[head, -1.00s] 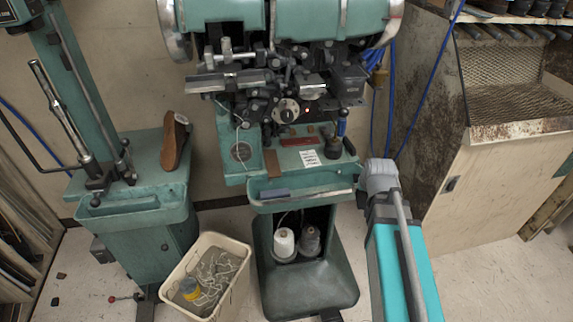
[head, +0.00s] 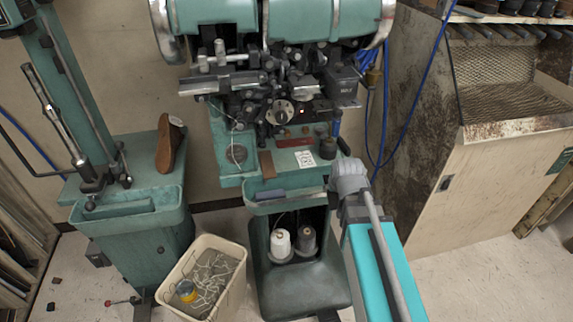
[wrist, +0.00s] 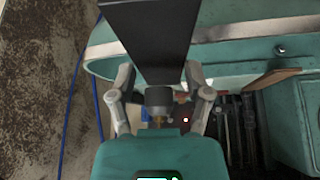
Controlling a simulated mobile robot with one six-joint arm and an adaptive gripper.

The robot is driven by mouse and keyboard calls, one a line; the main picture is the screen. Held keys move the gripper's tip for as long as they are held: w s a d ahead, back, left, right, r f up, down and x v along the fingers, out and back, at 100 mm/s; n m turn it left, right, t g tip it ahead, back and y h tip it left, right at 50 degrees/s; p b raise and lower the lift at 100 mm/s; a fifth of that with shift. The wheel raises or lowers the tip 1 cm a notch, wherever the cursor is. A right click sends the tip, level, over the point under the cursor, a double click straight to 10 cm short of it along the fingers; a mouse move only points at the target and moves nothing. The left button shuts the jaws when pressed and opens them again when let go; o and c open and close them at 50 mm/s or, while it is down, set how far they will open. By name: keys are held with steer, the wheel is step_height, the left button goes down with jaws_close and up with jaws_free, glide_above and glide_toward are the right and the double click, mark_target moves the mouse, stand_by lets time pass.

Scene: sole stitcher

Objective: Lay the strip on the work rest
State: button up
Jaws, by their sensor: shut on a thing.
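A flat dark strip (wrist: 155,30) is gripped in my gripper (wrist: 160,82) and reaches toward the top of the wrist view. It hides part of the teal surface behind it. The stitcher (head: 285,15) stands in the middle of the head view. A horizontal metal bar (head: 218,82) projects left from its head and may be the work rest; I cannot tell for sure. A teal shelf (head: 228,183) sits below the head.
A brown piece (head: 267,163) and a white label (head: 305,158) lie on the shelf. A brown shoe sole (head: 170,143) stands on the left bench. A bin (head: 218,245) and thread spools (head: 280,241) are below. A rusty cabinet (head: 490,185) stands right. Blue hoses (head: 415,115) hang between.

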steer(key=s+a+n+y, duration=0.1)
steer(key=s+a, duration=0.2)
steer(key=a, duration=0.8)
steer(key=shift+s+n, duration=0.15)
steer(key=shift+n, duration=0.25)
steer(key=shift+a+r, duration=0.1)
glide_toward(286, 163)
steer(key=f, duration=0.2)
steer(key=s+f, duration=0.1)
steer(key=f, duration=0.1)
steer(key=shift+f, duration=0.15)
steer(key=shift+w, duration=0.1)
steer(key=shift+w, duration=0.25)
steer(key=w, duration=0.3)
steer(key=shift+w+a, duration=0.2)
steer(key=shift+a, duration=0.15)
steer(key=shift+w+f+b, duration=0.15)
steer(key=shift+f+b, duration=0.35)
steer(key=shift+f, duration=0.3)
